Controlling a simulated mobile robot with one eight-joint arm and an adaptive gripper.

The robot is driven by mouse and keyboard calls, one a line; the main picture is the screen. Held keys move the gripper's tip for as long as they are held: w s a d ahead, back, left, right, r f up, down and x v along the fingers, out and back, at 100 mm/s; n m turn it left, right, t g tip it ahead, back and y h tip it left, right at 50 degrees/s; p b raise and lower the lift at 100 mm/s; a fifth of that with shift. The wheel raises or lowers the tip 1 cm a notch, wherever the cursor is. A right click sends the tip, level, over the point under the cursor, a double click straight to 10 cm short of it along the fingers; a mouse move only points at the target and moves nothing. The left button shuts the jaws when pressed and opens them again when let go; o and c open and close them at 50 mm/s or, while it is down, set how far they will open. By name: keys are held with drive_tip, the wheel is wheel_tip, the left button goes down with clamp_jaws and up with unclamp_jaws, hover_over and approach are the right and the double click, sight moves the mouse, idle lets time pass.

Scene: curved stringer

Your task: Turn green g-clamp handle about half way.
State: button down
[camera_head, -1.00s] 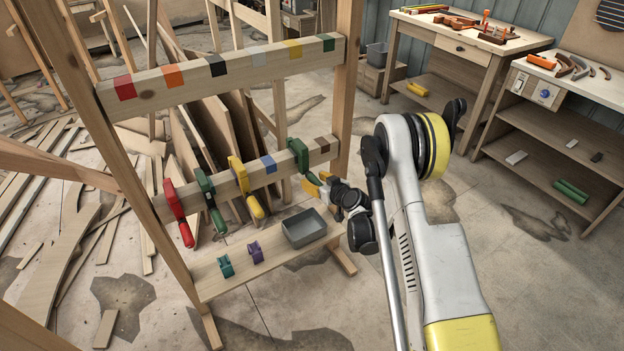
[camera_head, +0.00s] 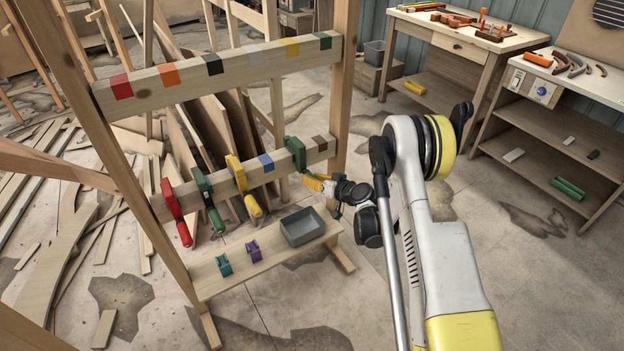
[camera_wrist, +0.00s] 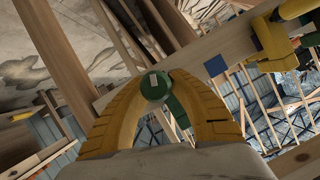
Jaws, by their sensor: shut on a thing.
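A green g-clamp (camera_head: 295,152) sits on the middle wooden rail (camera_head: 281,160), between the blue and brown squares. My gripper (camera_head: 309,181) has its yellow fingers at the lower front of this clamp. In the wrist view, my gripper (camera_wrist: 154,84) is shut on the round green handle end (camera_wrist: 155,88), which sits between the fingertips. More of the green clamp (camera_wrist: 178,112) shows behind the fingers. The exact turn angle of the handle is hard to tell. A second green clamp (camera_head: 204,187) hangs farther left on the same rail.
A red clamp (camera_head: 171,205) and a yellow clamp (camera_head: 237,177) hang left on the rail. A grey bin (camera_head: 303,228), a teal clamp (camera_head: 224,264) and a purple clamp (camera_head: 253,250) rest on the lower shelf. The right post (camera_head: 341,100) stands close to my gripper.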

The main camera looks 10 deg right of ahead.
drive_tip(key=m+y, duration=0.3)
drive_tip(key=m, duration=0.2)
drive_tip(key=shift+d+f, duration=0.1)
drive_tip(key=m+y, duration=0.2)
drive_tip(key=m, duration=0.1)
drive_tip(key=shift+m+t, duration=0.3)
drive_tip(key=shift+m, duration=0.1)
drive_tip(key=shift+m+t, duration=0.3)
drive_tip(key=shift+m, duration=0.6)
drive_tip(key=shift+y, duration=0.3)
drive_tip(key=c, duration=1.2)
unclamp_jaws()
